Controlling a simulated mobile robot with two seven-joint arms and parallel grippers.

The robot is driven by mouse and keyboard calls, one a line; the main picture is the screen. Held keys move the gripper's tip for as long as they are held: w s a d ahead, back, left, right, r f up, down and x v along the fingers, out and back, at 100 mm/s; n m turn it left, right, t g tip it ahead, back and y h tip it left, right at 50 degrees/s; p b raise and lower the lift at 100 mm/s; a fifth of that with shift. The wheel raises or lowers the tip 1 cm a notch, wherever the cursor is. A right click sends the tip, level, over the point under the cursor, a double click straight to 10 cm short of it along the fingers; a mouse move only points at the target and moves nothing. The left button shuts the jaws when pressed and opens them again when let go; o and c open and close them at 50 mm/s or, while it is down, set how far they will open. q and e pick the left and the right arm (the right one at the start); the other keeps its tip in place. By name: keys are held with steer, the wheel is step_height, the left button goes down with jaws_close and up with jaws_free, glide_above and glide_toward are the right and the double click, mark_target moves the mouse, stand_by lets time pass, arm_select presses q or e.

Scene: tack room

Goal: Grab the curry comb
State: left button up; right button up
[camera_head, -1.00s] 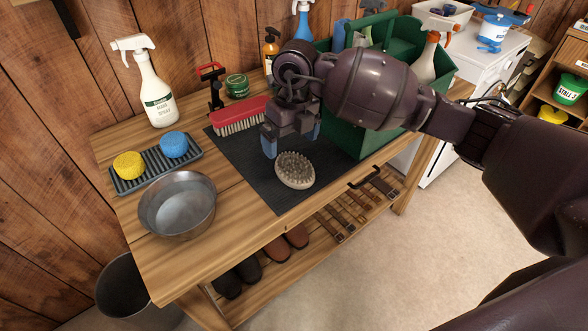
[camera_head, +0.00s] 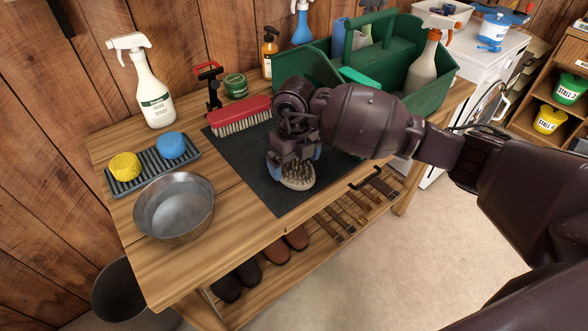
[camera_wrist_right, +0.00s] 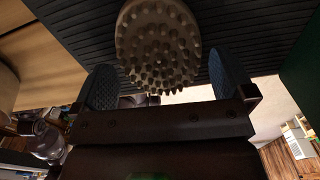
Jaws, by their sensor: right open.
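The curry comb (camera_head: 299,180) is a round beige pad with many stubby teeth facing up. It lies on the dark ribbed mat (camera_head: 250,165) on the wooden bench, and my gripper hides its far part in the head view. My right gripper (camera_head: 294,170) is over the comb with its blue-padded fingers apart and nothing held. In the right wrist view the comb (camera_wrist_right: 158,45) shows beyond the fingertips, between the two blue pads (camera_wrist_right: 165,78). I cannot tell whether a pad touches it. My left gripper is not in view.
A red brush (camera_head: 240,115) lies at the mat's back edge. A green tote (camera_head: 390,65) stands behind my right arm. A metal bowl (camera_head: 174,206), a tray with yellow and blue sponges (camera_head: 150,165) and a white spray bottle (camera_head: 150,90) stand at left. The mat's front left is clear.

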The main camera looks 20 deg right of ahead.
step_height(320, 180, down, 2)
steer(key=shift+r, duration=0.1)
steer(key=c, duration=0.7)
